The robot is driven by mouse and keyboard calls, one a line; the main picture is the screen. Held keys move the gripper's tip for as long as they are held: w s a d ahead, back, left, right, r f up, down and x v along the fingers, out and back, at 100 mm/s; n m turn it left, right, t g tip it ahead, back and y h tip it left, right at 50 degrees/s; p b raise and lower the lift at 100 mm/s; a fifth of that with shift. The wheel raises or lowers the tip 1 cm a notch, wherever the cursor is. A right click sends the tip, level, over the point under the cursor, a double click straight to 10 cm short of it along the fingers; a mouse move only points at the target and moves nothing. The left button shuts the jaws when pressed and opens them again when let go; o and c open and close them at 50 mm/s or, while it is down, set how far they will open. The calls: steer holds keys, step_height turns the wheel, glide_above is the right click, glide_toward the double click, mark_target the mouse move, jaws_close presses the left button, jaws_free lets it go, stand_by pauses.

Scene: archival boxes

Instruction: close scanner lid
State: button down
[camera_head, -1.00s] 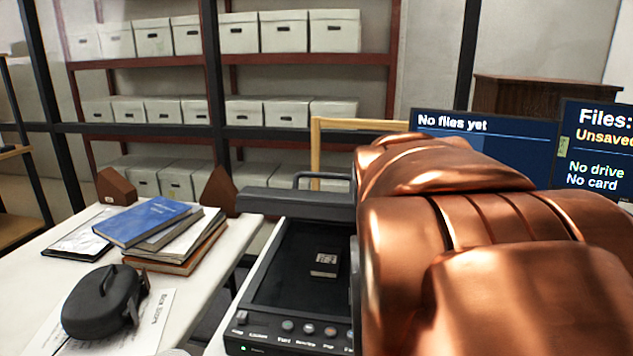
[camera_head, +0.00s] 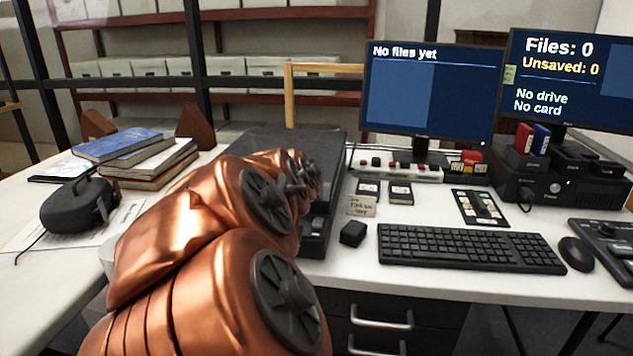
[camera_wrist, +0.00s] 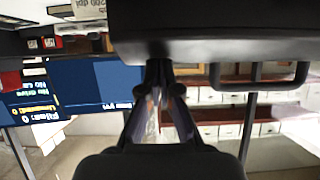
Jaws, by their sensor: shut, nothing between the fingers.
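The scanner (camera_head: 318,215) stands on the white desk, mostly behind my copper arm. Its dark lid (camera_head: 270,143) lies flat or nearly flat over the bed in the head view, and I cannot see the glass. My arm hides the front edge, so I cannot tell whether a gap remains. In the upside-down wrist view, the lid (camera_wrist: 215,35) fills the top, with its bar handle (camera_wrist: 260,78) at right. My gripper (camera_wrist: 158,70) is shut and empty, its fingertips at the lid's edge; contact is unclear. The head view hides the gripper behind the arm.
A small black block (camera_head: 353,233), keyboard (camera_head: 465,248) and mouse (camera_head: 576,252) lie at right. Monitors (camera_head: 425,95) stand behind. White desk shows between the scanner and keyboard.

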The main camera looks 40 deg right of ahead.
steer(key=shift+s+a+f, duration=0.1)
steer(key=shift+s+f, duration=0.1)
steer(key=shift+f, duration=0.9)
steer(key=shift+s+a+f+g, duration=0.1)
steer(key=shift+s+f+g, duration=0.15)
steer(key=shift+g, duration=0.05)
steer(key=shift+s, duration=0.1)
steer(key=r, duration=0.1)
steer(key=w+r, duration=0.2)
steer(key=shift+r, duration=0.25)
step_height(320, 180, up, 9)
steer(key=s, duration=0.1)
steer(key=shift+s+a+f+t, duration=0.15)
steer(key=shift+s+f+t, duration=0.05)
steer(key=shift+t, duration=0.2)
